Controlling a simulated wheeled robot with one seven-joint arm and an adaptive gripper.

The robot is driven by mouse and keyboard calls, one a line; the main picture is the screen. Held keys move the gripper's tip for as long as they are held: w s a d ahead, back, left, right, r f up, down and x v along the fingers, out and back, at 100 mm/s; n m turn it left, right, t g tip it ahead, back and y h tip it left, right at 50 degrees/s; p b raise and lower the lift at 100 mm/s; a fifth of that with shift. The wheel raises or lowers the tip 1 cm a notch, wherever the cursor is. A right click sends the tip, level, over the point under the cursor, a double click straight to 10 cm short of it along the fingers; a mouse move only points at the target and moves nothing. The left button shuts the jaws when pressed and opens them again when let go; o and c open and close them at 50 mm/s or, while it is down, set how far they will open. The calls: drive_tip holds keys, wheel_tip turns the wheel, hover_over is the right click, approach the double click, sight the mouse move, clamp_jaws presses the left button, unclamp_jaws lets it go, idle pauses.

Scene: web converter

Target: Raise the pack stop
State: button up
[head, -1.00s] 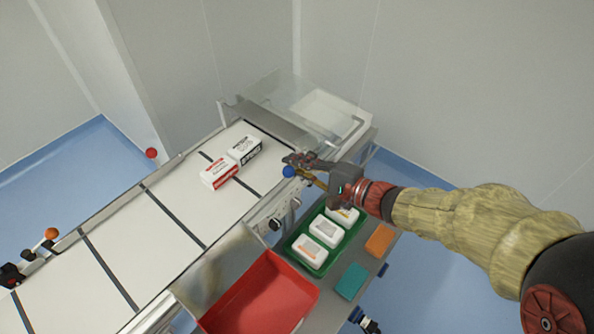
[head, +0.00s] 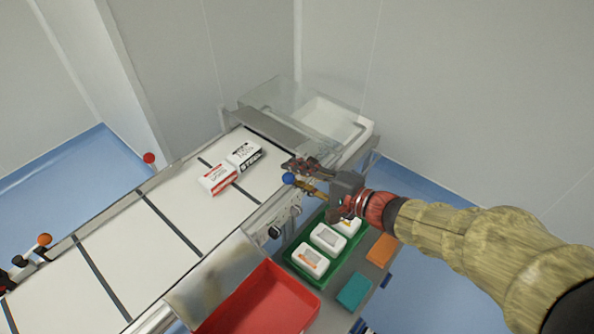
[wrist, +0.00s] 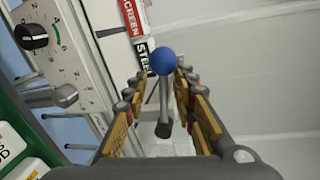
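A blue ball knob (head: 288,179) sits at the conveyor's right edge, by the packs. In the wrist view the blue knob (wrist: 164,62) tops a grey metal stem (wrist: 167,99). My gripper (head: 303,176) is open at the knob, with its orange-padded fingers on either side. In the wrist view my gripper (wrist: 161,85) has the stem between its fingers, with gaps visible on both sides. Which part of the conveyor is the pack stop, and how the knob joins it, I cannot tell.
Two packs, one red and white (head: 218,179) and one black and white (head: 243,156), lie on the white belt (head: 165,225). A green tray (head: 325,276) of white packs and a red bin (head: 262,305) stand alongside. A control dial (wrist: 32,36) is near my gripper.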

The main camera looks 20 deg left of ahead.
drive_tip(key=o, duration=0.4)
drive_tip(key=shift+s+a, duration=0.15)
drive_tip(key=shift+r, duration=0.1)
drive_tip(key=shift+d, duration=0.3)
drive_tip(key=v, duration=1.1)
drive_tip(key=shift+d, duration=0.15)
